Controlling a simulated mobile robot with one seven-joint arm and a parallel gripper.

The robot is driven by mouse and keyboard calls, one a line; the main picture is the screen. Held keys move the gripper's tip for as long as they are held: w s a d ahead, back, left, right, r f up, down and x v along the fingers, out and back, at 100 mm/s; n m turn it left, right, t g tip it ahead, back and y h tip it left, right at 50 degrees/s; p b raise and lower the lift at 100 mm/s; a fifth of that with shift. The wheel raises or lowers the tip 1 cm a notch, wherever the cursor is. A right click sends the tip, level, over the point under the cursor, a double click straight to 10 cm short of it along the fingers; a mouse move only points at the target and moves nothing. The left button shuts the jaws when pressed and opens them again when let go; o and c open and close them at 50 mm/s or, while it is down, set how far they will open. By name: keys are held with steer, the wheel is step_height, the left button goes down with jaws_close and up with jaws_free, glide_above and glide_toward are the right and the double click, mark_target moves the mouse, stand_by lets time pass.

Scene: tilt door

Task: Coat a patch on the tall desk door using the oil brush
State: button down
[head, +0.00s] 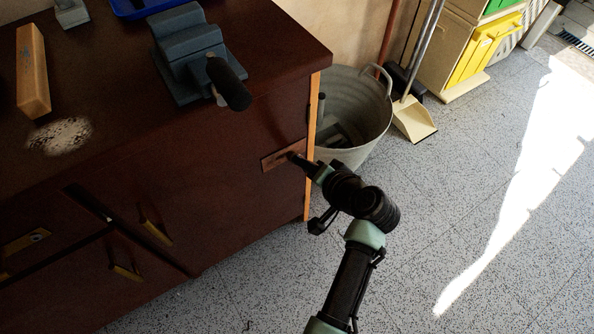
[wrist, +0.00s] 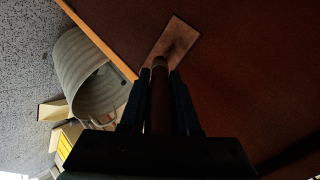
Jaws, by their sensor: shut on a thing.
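The desk's tall door (head: 225,150) is dark red-brown and shows on the right part of the desk front. A lighter brown rectangular patch (head: 270,163) lies on it near its right edge; it also shows in the wrist view (wrist: 182,33). My gripper (head: 316,169) is in front of this patch, shut on the oil brush. In the wrist view the brush's brown handle (wrist: 159,100) runs between the two dark fingers (wrist: 160,82) toward the patch. The brush end is dark, and I cannot tell whether it touches the patch.
A grey metal tub (head: 358,105) stands just right of the desk, close to my arm. A vise (head: 190,55) and a wooden block (head: 33,70) are on the desktop (head: 110,95). A dustpan (head: 413,120) stands beyond the tub. Floor at right is clear.

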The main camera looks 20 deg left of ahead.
steer(key=w+d, duration=0.1)
steer(key=w+d+b, duration=0.1)
steer(key=w, duration=0.1)
steer(key=shift+w+d+r, duration=0.1)
steer(key=shift+w+d, duration=0.2)
steer(key=shift+d, duration=0.05)
steer(key=shift+s+a+p, duration=1.25)
steer(key=shift+s+p, duration=0.05)
steer(key=shift+s, duration=0.2)
steer(key=s+a+p, duration=0.4)
steer(key=s, duration=0.1)
steer(key=shift+s+a, duration=0.15)
steer(key=shift+s, duration=0.2)
